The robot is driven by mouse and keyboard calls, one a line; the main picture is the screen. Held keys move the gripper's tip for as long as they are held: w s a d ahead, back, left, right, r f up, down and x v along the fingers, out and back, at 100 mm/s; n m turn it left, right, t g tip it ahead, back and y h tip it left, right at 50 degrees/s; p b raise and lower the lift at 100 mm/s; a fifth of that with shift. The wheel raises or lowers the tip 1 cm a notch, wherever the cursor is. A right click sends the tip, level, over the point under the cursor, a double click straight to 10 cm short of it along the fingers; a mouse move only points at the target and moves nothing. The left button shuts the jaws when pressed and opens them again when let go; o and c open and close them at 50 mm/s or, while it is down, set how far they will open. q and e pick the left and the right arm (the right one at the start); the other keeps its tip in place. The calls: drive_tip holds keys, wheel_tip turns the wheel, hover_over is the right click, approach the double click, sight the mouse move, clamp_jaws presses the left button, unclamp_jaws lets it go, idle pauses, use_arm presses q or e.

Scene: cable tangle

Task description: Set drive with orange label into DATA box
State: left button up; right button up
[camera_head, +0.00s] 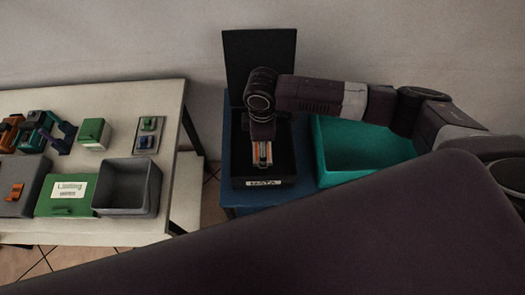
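The DATA box (284,180) is a black open box with a raised black lid (259,48) behind it and a white label on its front. It stands on a blue surface. A small silver drive with an orange label (262,154) shows inside the box outline, directly below my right gripper (262,140). The gripper points down over the box, and its fingers are too small and dark to make out. I cannot tell whether it grips the drive or whether the drive touches the box floor. My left gripper is not in view.
A teal open bin (345,178) stands just right of the box. On the left, a white table (125,95) carries a grey open bin (128,210), a green labelled box (67,195) and several small coloured parts. A gap shows tiled floor between table and blue surface (232,198).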

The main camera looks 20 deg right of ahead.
drive_tip(key=shift+f, duration=1.95)
drive_tip(key=shift+f, duration=0.2)
drive_tip(key=o, duration=1.2)
wheel_tip(320, 180, up, 12)
drive_tip(key=shift+f+b, duration=0.25)
drive_tip(key=shift+b, duration=0.7)
drive_tip(key=shift+r, duration=0.5)
